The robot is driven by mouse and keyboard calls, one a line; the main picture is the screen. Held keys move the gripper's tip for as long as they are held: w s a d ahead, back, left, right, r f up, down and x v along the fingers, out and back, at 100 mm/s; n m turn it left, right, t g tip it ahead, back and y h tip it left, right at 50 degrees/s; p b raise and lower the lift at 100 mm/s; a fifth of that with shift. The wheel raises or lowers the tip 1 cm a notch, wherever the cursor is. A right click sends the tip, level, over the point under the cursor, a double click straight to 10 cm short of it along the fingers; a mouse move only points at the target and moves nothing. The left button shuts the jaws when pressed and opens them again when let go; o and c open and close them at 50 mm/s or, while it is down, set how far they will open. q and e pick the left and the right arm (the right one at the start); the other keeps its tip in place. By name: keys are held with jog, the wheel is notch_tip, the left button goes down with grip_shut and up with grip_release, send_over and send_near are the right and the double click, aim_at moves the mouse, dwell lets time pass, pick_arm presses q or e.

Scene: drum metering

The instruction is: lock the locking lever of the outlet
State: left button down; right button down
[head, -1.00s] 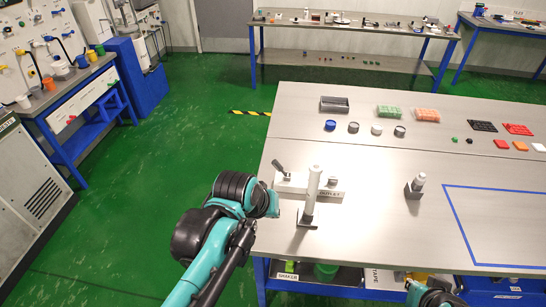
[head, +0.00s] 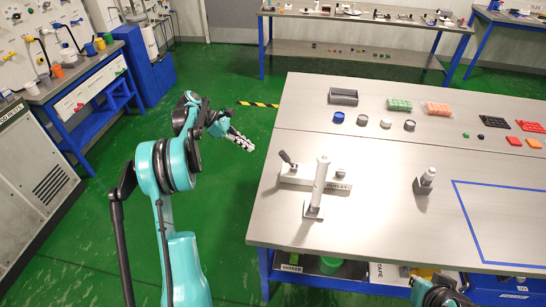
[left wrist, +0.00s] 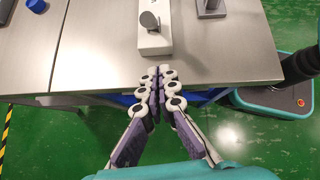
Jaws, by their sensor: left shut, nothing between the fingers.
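The outlet (head: 309,176) is a pale block with a label, lying near the left edge of the table. Its locking lever (head: 286,158) has a dark handle at the left end and leans up to the left. In the left wrist view the lever's round knob (left wrist: 149,20) shows from above on the outlet block (left wrist: 154,44). A tall pale cylinder (head: 321,174) on a stand is in front of the block. My left gripper (head: 250,146) is shut and empty, left of the table edge and apart from the lever. My right gripper's fingers are not visible.
The table edge (head: 262,190) lies between my left gripper and the outlet. A smaller grey upright piece (head: 425,181) stands to the right. Open green floor is left of the table.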

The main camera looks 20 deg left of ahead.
aim_at(288, 160)
pick_arm(q)
jog(key=shift+n, duration=0.3)
jog(key=b+x, duration=0.1)
jog(key=x, duration=0.2)
jog(key=b+x, duration=0.1)
jog(key=x, duration=0.3)
jog(key=a+f+b+x, duration=0.1)
jog(key=x, duration=0.2)
jog(key=shift+f+b, duration=0.25)
jog(key=shift+b, duration=0.05)
jog(key=w+d+r, duration=0.1)
jog(key=d+r, duration=0.1)
jog(key=shift+w+d+r+b, duration=0.25)
jog(key=shift+w+r+b, duration=0.1)
jog(key=shift+r+b, duration=0.05)
jog(key=shift+r, duration=0.1)
